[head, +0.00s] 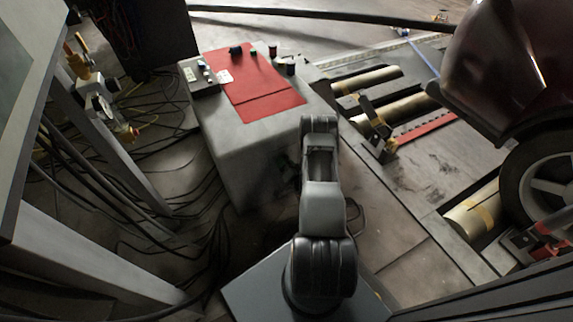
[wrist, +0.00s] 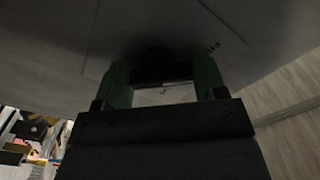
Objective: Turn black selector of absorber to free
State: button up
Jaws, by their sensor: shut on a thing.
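The absorber appears to be the grey box (head: 235,150) in the middle of the head view. Its grey face (wrist: 60,60) fills the upper part of the wrist view. A dark knob, taken to be the black selector (wrist: 158,60), sits on this face between the green fingers of my gripper (wrist: 162,78). The gripper is shut on it. The picture is dark, so the selector's pointer and position cannot be read. A small dark marking (wrist: 213,46) lies right of the knob, too small to read. In the head view my arm hides the gripper and the selector.
A red mat (head: 255,95) with small items and a control box (head: 200,77) lie on top of the grey box. Cables (head: 170,165) cover the floor at left. Rollers (head: 390,105) and a car wheel (head: 540,185) are at right.

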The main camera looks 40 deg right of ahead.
jog(key=shift+n, duration=0.3)
dwell(0.4)
jog(key=o, duration=0.9)
jog(key=shift+o, duration=0.2)
jog(key=s+a+p, duration=0.2)
jog(key=s+p, duration=0.1)
jog(key=s, duration=1)
jog(key=shift+s+p, duration=0.3)
jog(key=shift+s, duration=0.1)
